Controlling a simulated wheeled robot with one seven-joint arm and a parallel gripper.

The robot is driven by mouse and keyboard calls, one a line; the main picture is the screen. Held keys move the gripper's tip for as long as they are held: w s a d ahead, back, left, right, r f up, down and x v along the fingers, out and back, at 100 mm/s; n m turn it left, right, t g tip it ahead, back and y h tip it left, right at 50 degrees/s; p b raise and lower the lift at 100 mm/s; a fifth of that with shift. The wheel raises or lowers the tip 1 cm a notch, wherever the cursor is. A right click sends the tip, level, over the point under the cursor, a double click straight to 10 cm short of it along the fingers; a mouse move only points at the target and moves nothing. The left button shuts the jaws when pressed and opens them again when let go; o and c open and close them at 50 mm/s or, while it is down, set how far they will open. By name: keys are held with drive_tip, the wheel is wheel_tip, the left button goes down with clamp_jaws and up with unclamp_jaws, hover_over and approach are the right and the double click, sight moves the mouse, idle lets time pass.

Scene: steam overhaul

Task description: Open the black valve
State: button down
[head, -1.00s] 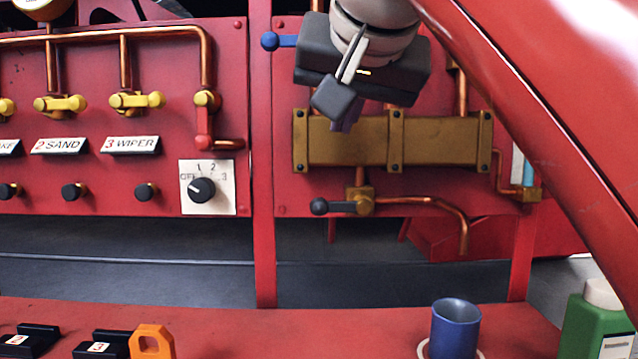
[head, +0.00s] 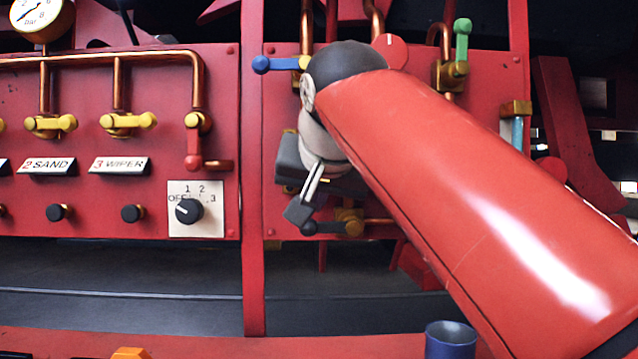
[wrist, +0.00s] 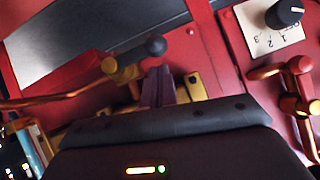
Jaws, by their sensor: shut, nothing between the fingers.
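The black valve has a black lever with a round knob (head: 309,228) at its left end and a brass body (head: 352,222). The lever lies about level in the head view, low on the right red panel. In the wrist view its black knob (wrist: 155,46) and brass body (wrist: 112,66) show just past my fingertips. My gripper (wrist: 158,70) has purple fingers, shut and empty, close to the lever near its knob. I cannot tell whether they touch.
A blue-handled valve (head: 275,64) is above and a green-handled one (head: 461,45) at upper right. A red-handled valve (head: 193,145) and a rotary switch (head: 188,211) are on the left panel. A blue mug (head: 450,341) stands below. The space beneath the panels is open.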

sight(307, 229)
drive_tip(key=shift+w+a+f, duration=0.1)
drive_tip(key=shift+f, duration=0.35)
drive_tip(key=shift+a+f+n+h, duration=0.15)
drive_tip(key=shift+f+n+h, duration=0.15)
drive_tip(key=shift+f, duration=0.05)
drive_tip(key=f+n+h, duration=0.2)
drive_tip(key=shift+a+f+h, duration=0.25)
drive_tip(key=shift+a+h, duration=0.15)
drive_tip(key=d+f+n+t+h+b, duration=0.2)
drive_tip(key=d+f+n+h+b, duration=0.1)
drive_tip(key=f+n+h+b, duration=0.2)
drive_tip(key=shift+d+f+n+h, duration=0.15)
drive_tip(key=shift+f+n+h, duration=0.75)
drive_tip(key=shift+n+h, duration=0.6)
idle(0.4)
